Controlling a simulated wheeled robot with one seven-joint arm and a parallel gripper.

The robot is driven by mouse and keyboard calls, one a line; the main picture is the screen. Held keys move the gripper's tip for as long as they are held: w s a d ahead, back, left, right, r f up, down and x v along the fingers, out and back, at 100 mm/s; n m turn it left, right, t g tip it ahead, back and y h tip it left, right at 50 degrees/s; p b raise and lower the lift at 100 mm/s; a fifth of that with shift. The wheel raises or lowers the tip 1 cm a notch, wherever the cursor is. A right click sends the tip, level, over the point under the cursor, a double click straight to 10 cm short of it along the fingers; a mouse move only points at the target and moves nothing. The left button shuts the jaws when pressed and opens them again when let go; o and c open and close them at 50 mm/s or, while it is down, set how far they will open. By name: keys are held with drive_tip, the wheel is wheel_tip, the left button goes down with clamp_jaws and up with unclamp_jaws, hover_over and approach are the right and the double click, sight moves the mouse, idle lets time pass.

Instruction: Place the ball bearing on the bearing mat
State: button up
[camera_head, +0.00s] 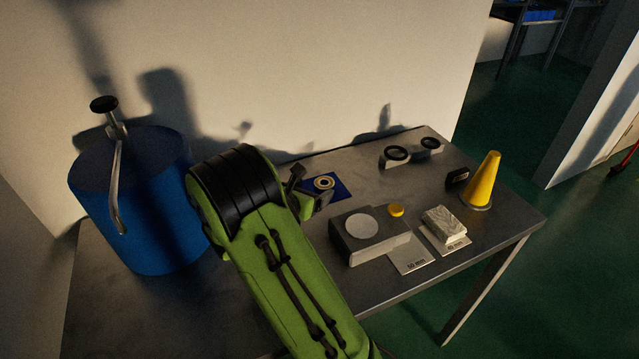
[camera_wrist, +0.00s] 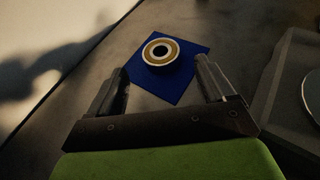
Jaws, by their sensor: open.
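The ball bearing (camera_head: 324,182) is a small ring with a pale and brass-coloured face and a dark centre. It lies flat on the blue bearing mat (camera_head: 342,189) near the back of the bench. In the wrist view the bearing (camera_wrist: 160,52) rests inside the mat's edges, towards the mat's upper left part, with bare blue mat (camera_wrist: 172,88) in front of it. My gripper (camera_wrist: 162,78) is open and empty, its two fingers apart, pointing towards the mat with the bearing beyond the fingertips. In the head view my arm hides most of the gripper.
A blue drum (camera_head: 150,235) is at left. A yellow cone (camera_head: 484,180), dark rings (camera_head: 397,154) and a pale block (camera_head: 445,223) are at right. A wall closes the back.

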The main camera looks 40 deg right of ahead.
drive_tip(key=p+v, duration=0.1)
drive_tip(key=v, duration=0.5)
drive_tip(key=shift+s+a+r, duration=0.1)
drive_tip(key=shift+a+r, duration=0.05)
drive_tip(key=shift+a, duration=0.05)
drive_tip(key=s+a+r+m+y+p, duration=0.4)
drive_tip(key=s+a+r+m+y, duration=0.2)
drive_tip(key=s+a+r+m, duration=0.3)
drive_tip(key=s+a+r+m+y+p, duration=0.4)
drive_tip(key=s+a+r+m+y, duration=0.2)
drive_tip(key=s+m, duration=0.7)
wheel_tip(320, 180, up, 3)
drive_tip(key=a, duration=0.2)
drive_tip(key=shift+a+r+t+y+p, duration=0.25)
drive_tip(key=shift+a+t+y+p, duration=0.05)
drive_tip(key=shift+a+t, duration=0.1)
